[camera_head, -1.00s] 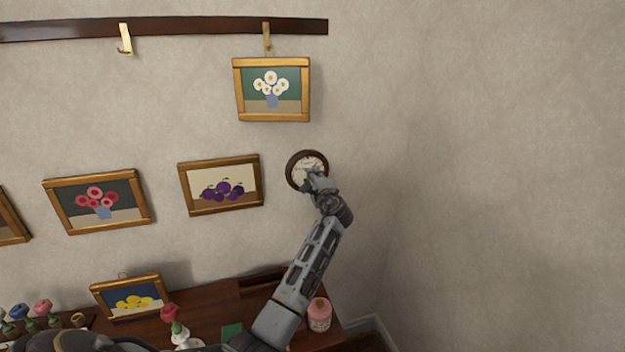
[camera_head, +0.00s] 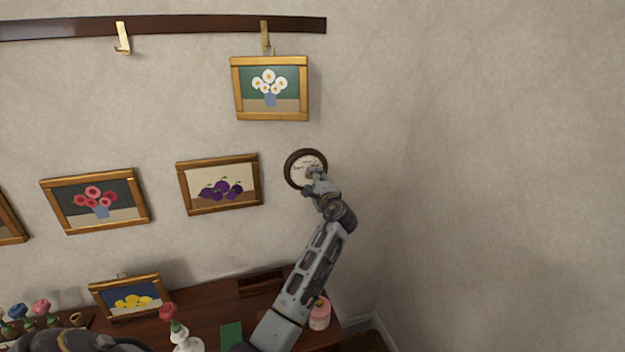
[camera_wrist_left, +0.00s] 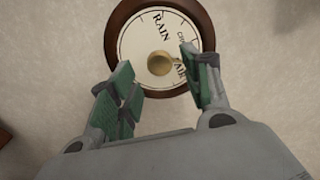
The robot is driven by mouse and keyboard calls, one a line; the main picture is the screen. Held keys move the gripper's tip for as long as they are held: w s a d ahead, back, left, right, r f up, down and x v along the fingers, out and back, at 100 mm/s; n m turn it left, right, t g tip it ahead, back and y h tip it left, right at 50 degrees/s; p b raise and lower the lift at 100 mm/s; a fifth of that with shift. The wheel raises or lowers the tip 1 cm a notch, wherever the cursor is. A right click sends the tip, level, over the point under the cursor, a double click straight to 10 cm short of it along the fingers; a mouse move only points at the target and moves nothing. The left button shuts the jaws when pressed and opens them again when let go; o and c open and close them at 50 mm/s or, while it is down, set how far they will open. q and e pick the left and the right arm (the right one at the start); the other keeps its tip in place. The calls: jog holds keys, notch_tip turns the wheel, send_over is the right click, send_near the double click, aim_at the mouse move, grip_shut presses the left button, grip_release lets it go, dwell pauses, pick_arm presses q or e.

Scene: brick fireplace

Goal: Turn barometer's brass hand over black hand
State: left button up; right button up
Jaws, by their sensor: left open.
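The barometer (camera_head: 291,170) is a round, dark wooden-rimmed dial on the wall, right of the plum picture. In the left wrist view, its wooden rim (camera_wrist_left: 122,20) surrounds a cream face lettered RAIN, with other words partly covered. A round brass knob (camera_wrist_left: 160,63) sits at its centre; a short brass piece seems to reach right from it. I cannot make out the black hand. My left gripper (camera_head: 314,182) is at the barometer's lower right. In the wrist view, its green-padded fingers (camera_wrist_left: 157,68) are open, one on each side of the knob, with a gap visible on the left. My right gripper is not in view.
Framed pictures hang close by: plums (camera_head: 220,188) to the left and daisies (camera_head: 270,92) above. Below is a wooden cabinet top (camera_head: 205,318) with a pink jar (camera_head: 320,314), a rose in a white vase (camera_head: 181,340) and a lemon picture (camera_head: 130,300). Bare wall lies right.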

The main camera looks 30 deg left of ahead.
pick_arm(q)
jog(key=v, duration=0.9)
jog(key=shift+f, duration=0.15)
dwell(0.4)
